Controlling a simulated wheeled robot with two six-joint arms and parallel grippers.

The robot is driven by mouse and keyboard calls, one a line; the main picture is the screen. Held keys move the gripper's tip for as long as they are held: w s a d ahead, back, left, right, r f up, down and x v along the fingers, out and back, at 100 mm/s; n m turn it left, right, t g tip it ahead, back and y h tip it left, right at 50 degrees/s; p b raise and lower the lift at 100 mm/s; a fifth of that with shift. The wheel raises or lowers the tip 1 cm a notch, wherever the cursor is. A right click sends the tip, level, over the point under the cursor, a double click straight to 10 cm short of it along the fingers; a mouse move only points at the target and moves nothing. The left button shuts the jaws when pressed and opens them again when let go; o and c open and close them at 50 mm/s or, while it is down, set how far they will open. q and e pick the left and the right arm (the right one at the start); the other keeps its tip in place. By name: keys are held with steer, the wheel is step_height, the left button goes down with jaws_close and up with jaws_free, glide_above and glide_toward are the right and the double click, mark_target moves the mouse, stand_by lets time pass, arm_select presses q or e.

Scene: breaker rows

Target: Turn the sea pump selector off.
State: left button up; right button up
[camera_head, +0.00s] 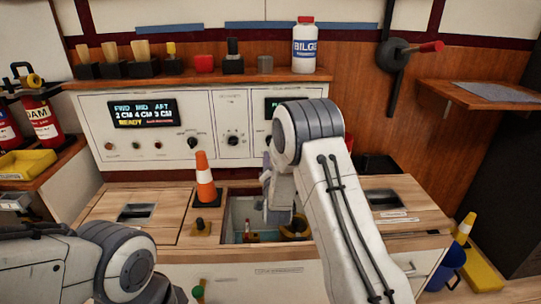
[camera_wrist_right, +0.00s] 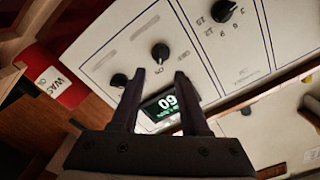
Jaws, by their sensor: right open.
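In the right wrist view, a white control panel (camera_wrist_right: 190,60) carries several black knobs, including a middle knob (camera_wrist_right: 160,52), another knob (camera_wrist_right: 118,80) and a larger knob (camera_wrist_right: 222,10) with numbers around it. The small lettering does not tell me which is the sea pump selector. My right gripper (camera_wrist_right: 158,76) is open and empty, its fingertips in front of the panel just below the middle knob in the picture. A lit display (camera_wrist_right: 160,105) shows between the fingers. In the head view my right arm hides part of the panel. My left gripper is out of view.
A shelf above the panel holds a white BILGE bottle (camera_head: 305,48) and small items. Below, an orange cone (camera_head: 206,182) stands beside an open hatch (camera_head: 232,212). Red canisters (camera_head: 40,118) stand at left; a lever (camera_head: 425,48) is on the right wall.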

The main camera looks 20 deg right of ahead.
steer(key=b+x, duration=0.2)
steer(key=x, duration=0.8)
jaws_close()
